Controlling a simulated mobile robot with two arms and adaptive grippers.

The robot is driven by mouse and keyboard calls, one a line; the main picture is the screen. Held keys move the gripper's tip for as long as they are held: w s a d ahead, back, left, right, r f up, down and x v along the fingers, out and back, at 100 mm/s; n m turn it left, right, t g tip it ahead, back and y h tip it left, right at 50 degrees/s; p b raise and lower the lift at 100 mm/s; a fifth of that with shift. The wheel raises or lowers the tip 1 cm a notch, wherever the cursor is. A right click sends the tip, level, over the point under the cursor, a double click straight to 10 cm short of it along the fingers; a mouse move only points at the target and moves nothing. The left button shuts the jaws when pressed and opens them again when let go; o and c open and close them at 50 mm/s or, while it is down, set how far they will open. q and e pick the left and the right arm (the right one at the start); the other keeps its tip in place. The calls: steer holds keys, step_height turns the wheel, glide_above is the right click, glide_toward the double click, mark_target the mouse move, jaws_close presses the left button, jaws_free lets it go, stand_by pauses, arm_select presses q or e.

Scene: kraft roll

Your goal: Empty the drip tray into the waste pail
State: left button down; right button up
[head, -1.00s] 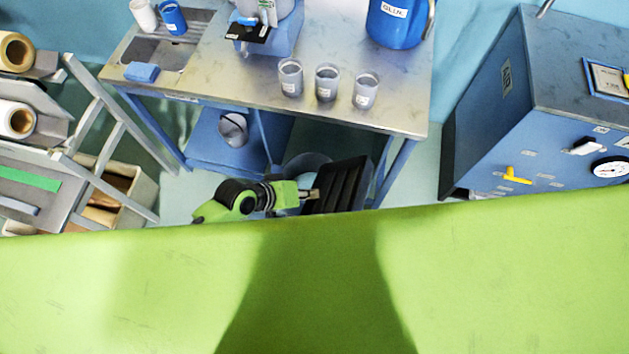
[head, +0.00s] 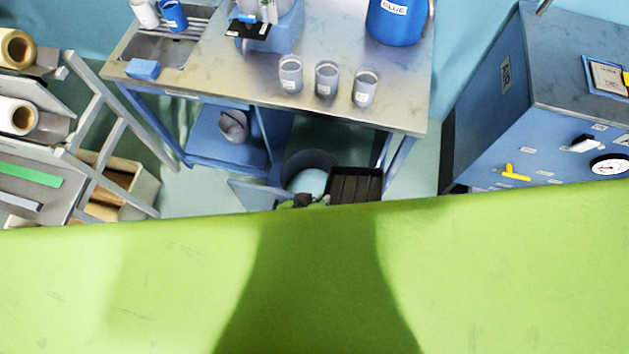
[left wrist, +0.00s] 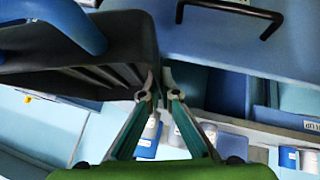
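The dark, ribbed drip tray (head: 356,186) is low in front of the steel table in the head view, with its slotted inside facing up. A grey round pail (head: 309,163) with a pale inside stands under the table, just left of the tray. The head view does not show clearly whether tray and pail touch. My left gripper (head: 318,201) is at the tray's left near corner, partly hidden by the green edge. In the left wrist view, its fingers (left wrist: 156,94) are closed on an edge of the tray (left wrist: 85,55). My right gripper is not in view.
The steel table (head: 235,85) carries several cups and a blue glue container (head: 396,22). A grey pot (head: 233,125) is on the blue lower shelf. A blue cabinet (head: 560,110) stands right; a roll rack (head: 85,130) stands left. Floor shows between table and cabinet.

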arm_select(q)
steer(key=shift+s+d+r+m+t+y, duration=0.3)
steer(key=shift+s+d+t+y, duration=0.1)
steer(key=shift+s+d+t, duration=0.15)
steer(key=shift+s+d+f+b, duration=0.2)
steer(key=shift+f+b, duration=0.15)
steer(key=shift+b, duration=0.2)
steer(key=shift+s+d+f+m+t+y+b, duration=0.3)
steer(key=shift+s+d+t+y+b, duration=0.25)
steer(key=shift+b, duration=0.75)
step_height(320, 180, up, 4)
steer(key=p, duration=0.3)
steer(key=shift+w+a+r+p, duration=0.1)
steer(key=shift+a+r+p, duration=0.05)
steer(key=shift+p, duration=0.25)
